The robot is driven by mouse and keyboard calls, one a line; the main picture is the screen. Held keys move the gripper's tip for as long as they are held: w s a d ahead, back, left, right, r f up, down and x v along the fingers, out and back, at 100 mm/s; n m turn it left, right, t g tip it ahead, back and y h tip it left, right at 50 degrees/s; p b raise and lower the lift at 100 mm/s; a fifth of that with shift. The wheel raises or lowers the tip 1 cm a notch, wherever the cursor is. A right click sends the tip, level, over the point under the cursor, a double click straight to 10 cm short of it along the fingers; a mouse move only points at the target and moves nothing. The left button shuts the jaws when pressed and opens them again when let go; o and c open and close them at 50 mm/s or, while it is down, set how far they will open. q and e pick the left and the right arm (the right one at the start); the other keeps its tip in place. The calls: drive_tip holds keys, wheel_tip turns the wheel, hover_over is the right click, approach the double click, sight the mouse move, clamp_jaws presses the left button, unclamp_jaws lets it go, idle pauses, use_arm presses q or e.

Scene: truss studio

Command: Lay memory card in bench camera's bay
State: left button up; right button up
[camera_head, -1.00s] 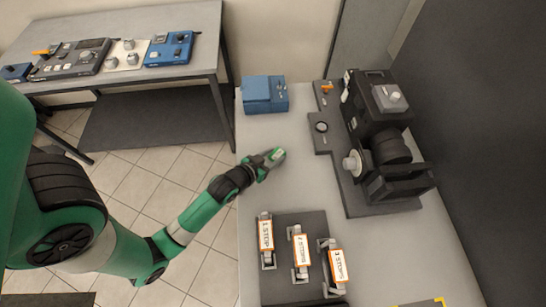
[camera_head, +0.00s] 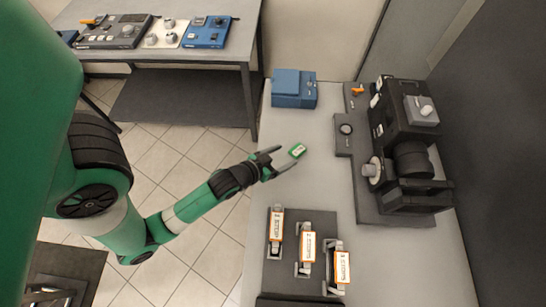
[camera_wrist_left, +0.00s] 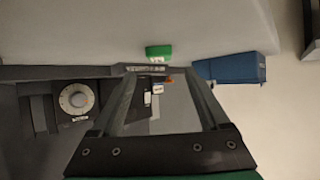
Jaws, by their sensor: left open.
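The memory card (camera_head: 297,151) is a small green block with a pale label. It appears to lie on the grey bench top, and it also shows in the left wrist view (camera_wrist_left: 158,52). My left gripper (camera_head: 288,157) is open, its fingers spread wide, with the card just beyond and between the tips. It also shows in the left wrist view (camera_wrist_left: 161,75), empty between the fingers. The bench camera (camera_head: 405,115) is a black body on a dark base plate, to the right of the card. I cannot clearly make out its bay. My right gripper is not in view.
A blue box (camera_head: 294,88) stands at the back left of the bench (camera_head: 320,185). Several orange-and-white labelled blocks (camera_head: 308,247) sit in a dark rack at the front. A second table (camera_head: 190,50) with devices stands behind. The bench between card and camera is clear.

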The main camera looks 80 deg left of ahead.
use_arm(q)
drive_tip(key=v, duration=0.6)
drive_tip(key=shift+s+d+r+p, duration=0.1)
drive_tip(key=shift+s+r+p, duration=0.05)
drive_tip(key=shift+p, duration=0.2)
drive_tip(key=w+d+r+m+t+h, duration=0.1)
drive_tip(key=w+r+t, duration=0.3)
drive_tip(key=w+r, duration=0.7)
drive_tip(key=w+d+r+m+t, duration=0.15)
drive_tip(key=w+r+t, duration=0.25)
drive_tip(key=w+r, duration=0.7)
drive_tip(key=s+d+r+m+t+h, duration=0.1)
drive_tip(key=s+d+r+t+h, duration=0.1)
drive_tip(key=r, duration=1)
drive_tip(key=s+d+r+m+t+h, duration=0.2)
drive_tip(key=d+r, duration=0.4)
drive_tip(key=r, duration=0.7)
drive_tip(key=s+d+r+m+t+h, duration=0.1)
drive_tip(key=s+d+r+t+h, duration=0.1)
drive_tip(key=r, duration=1)
drive_tip(key=d+t+h, duration=0.1)
drive_tip(key=d+t, duration=0.1)
drive_tip(key=shift+s+d+r+t, duration=0.2)
drive_tip(key=shift+d+r+t, duration=0.05)
drive_tip(key=shift+d+t, duration=0.15)
drive_tip(key=shift+o, duration=0.7)
drive_tip(key=shift+r+m, duration=0.1)
drive_tip(key=shift+m, duration=0.15)
drive_tip(key=shift+o, duration=1)
